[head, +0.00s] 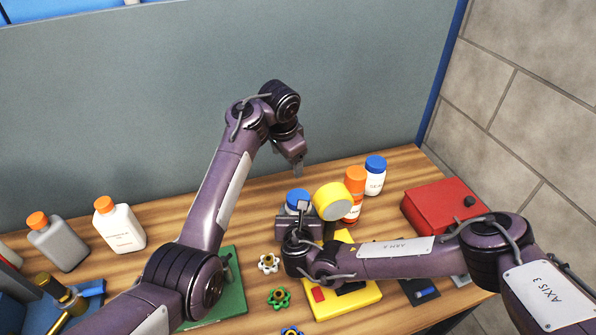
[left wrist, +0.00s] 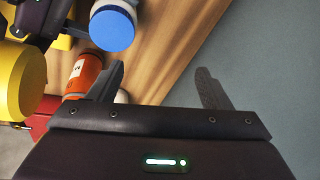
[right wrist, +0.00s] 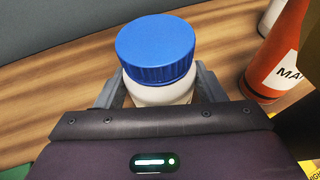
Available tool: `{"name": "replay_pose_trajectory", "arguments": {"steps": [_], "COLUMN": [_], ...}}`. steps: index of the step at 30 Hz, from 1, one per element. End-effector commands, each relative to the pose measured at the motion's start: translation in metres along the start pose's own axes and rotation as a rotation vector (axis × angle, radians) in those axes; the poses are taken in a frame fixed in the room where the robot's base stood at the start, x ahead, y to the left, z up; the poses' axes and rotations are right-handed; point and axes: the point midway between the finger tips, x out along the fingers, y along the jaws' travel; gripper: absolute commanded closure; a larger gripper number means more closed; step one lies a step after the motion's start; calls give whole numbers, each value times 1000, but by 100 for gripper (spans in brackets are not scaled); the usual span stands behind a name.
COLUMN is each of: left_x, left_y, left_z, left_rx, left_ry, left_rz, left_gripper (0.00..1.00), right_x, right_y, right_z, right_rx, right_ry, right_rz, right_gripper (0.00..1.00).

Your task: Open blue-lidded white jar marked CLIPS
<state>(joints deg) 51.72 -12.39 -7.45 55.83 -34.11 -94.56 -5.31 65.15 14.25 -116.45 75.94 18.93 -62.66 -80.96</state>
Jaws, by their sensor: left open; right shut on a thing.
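A white jar with a blue lid (right wrist: 156,48) is between the fingers of my right gripper (right wrist: 160,92), which is shut on its body. The lid sits on the jar, and the label is hidden. In the head view this lid (head: 298,197) shows above my right gripper, and it also shows in the left wrist view (left wrist: 112,29). My left gripper (head: 297,168) is open and empty, above and just behind the held jar. A second white jar with a blue lid (head: 375,172) stands farther right; its label is too small to read surely.
An orange-lidded bottle (head: 354,190) and a yellow round-headed thing (head: 334,201) stand close right of the held jar. A red box (head: 440,204) is farther right. Several knobs (head: 279,297) lie in front. White and grey bottles (head: 120,225) stand left. A grey panel (head: 120,110) closes the back.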

Motion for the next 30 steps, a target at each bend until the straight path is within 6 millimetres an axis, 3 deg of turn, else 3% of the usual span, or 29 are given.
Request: {"name": "replay_pose_trajectory", "arguments": {"steps": [21, 30], "left_x": [-4, -5], "left_y": [39, 50], "left_z": [2, 3], "left_rx": [1487, 1845], "left_ry": [-23, 29], "left_rz": [222, 293], "left_gripper": [28, 28], "right_x": [-1, -1], "right_y": [1, 1], "right_z": [-2, -2], "right_rx": [-2, -2], "right_ry": [3, 3], "right_rz": [2, 2], "right_gripper": [100, 100]}}
